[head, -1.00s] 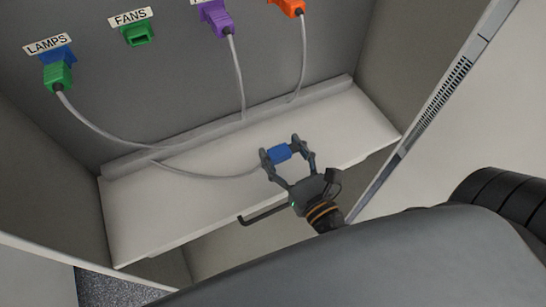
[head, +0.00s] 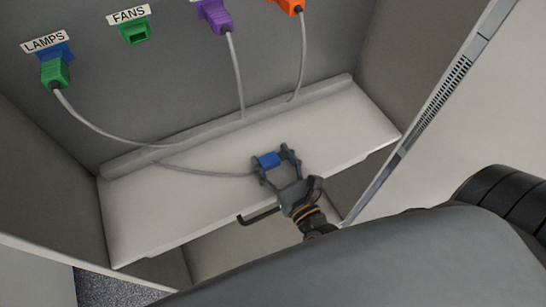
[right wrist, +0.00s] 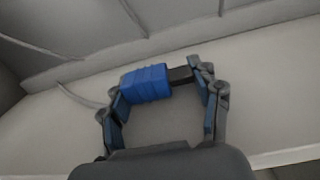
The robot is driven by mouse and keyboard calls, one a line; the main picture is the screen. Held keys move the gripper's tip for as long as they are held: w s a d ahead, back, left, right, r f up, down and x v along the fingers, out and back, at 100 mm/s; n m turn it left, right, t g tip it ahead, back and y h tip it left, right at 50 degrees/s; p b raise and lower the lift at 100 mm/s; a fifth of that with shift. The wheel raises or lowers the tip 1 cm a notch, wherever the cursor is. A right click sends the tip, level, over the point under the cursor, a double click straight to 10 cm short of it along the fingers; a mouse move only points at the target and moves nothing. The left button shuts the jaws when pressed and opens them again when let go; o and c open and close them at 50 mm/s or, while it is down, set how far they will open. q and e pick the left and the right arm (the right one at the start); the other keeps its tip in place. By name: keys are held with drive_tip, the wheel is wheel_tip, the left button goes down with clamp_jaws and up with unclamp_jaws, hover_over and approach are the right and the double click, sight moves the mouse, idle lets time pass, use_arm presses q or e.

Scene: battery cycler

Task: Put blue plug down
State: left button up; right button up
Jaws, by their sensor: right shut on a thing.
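The blue plug (head: 269,160) is between the fingers of my right gripper (head: 272,164), close over the white shelf (head: 160,215). In the right wrist view the blue plug (right wrist: 147,84) lies crosswise between the fingertips of the right gripper (right wrist: 156,90), its dark end toward the right finger. A grey cable runs from the plug to the left along the shelf. Whether the plug touches the shelf is hard to tell. My left gripper is not in view.
On the back panel a green plug (head: 55,73) sits in the blue socket under LAMPS. The green FANS socket (head: 135,34) is empty. A purple plug (head: 217,17) and an orange plug (head: 290,6) hang cables down to the shelf. The shelf's left part is clear.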

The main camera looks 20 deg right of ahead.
drive_tip(key=shift+f, duration=0.45)
drive_tip(key=o, duration=1.2)
drive_tip(key=shift+c, duration=0.2)
drive_tip(key=shift+r, duration=0.1)
drive_tip(key=shift+r, duration=0.3)
drive_tip(key=shift+s+r, duration=0.2)
drive_tip(key=shift+r, duration=0.1)
drive_tip(key=s+b, duration=0.2)
drive_tip(key=s, duration=0.9)
drive_tip(key=shift+s+d+b, duration=0.3)
drive_tip(key=shift+d, duration=0.05)
drive_tip(key=shift+f, duration=0.15)
